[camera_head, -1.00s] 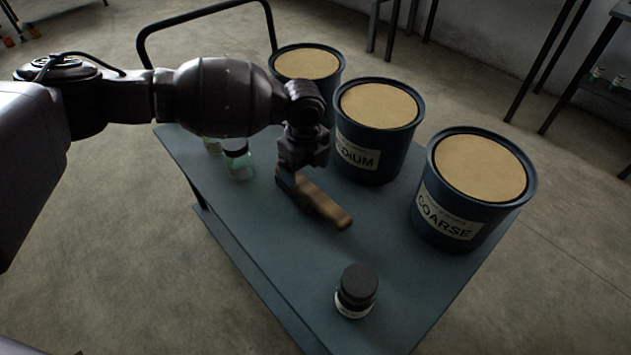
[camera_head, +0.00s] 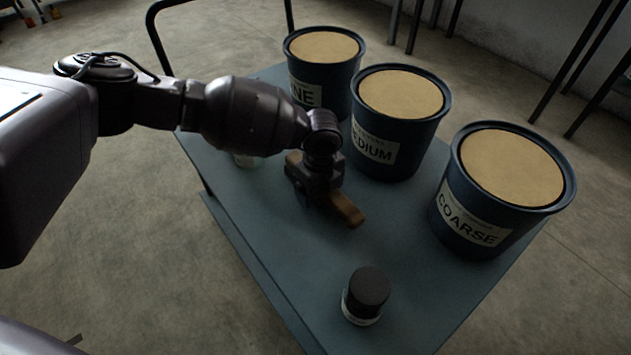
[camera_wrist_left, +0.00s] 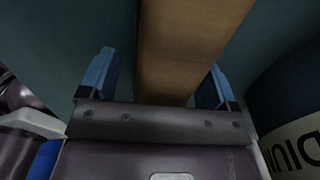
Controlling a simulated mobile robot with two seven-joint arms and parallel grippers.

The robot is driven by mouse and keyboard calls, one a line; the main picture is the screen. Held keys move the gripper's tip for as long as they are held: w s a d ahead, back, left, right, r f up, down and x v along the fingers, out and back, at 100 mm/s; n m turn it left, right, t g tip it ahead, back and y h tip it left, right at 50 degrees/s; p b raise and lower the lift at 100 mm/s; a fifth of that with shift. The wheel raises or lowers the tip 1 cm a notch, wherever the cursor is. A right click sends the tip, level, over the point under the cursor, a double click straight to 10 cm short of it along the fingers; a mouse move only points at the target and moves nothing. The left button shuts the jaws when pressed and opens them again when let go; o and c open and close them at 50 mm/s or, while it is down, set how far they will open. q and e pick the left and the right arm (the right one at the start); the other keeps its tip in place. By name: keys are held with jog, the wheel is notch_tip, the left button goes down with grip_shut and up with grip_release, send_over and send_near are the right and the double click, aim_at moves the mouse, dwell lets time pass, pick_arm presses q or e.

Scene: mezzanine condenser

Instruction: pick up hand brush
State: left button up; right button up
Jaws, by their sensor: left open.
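The hand brush (camera_head: 344,208) lies on the blue-grey cart top (camera_head: 270,225), its brown wooden handle pointing toward the lower right in the head view. My left gripper (camera_head: 316,200) is directly over the brush and hides its middle. In the left wrist view the brown wood of the brush (camera_wrist_left: 185,50) runs between the two blue fingers of my left gripper (camera_wrist_left: 160,85), with a gap on each side. The fingers are open. My right gripper does not show.
Three blue tubs stand along the cart's far side: FINE (camera_head: 325,70), MEDIUM (camera_head: 385,150) and COARSE (camera_head: 480,215). The MEDIUM tub is close beside my left gripper. A black-capped jar (camera_head: 366,296) stands near the front.

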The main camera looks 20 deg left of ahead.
pick_arm(q)
jog(key=shift+f, duration=0.4)
jog(key=shift+r, duration=0.2)
jog(key=c, duration=1.1)
jog(key=shift+c, duration=0.2)
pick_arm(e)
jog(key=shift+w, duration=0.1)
pick_arm(q)
notch_tip(320, 180, up, 9)
jog(key=p, duration=0.3)
jog(key=shift+w+r, duration=0.15)
jog(key=shift+r, duration=0.05)
notch_tip(320, 180, up, 11)
jog(key=p, duration=0.2)
jog(key=shift+f, duration=0.2)
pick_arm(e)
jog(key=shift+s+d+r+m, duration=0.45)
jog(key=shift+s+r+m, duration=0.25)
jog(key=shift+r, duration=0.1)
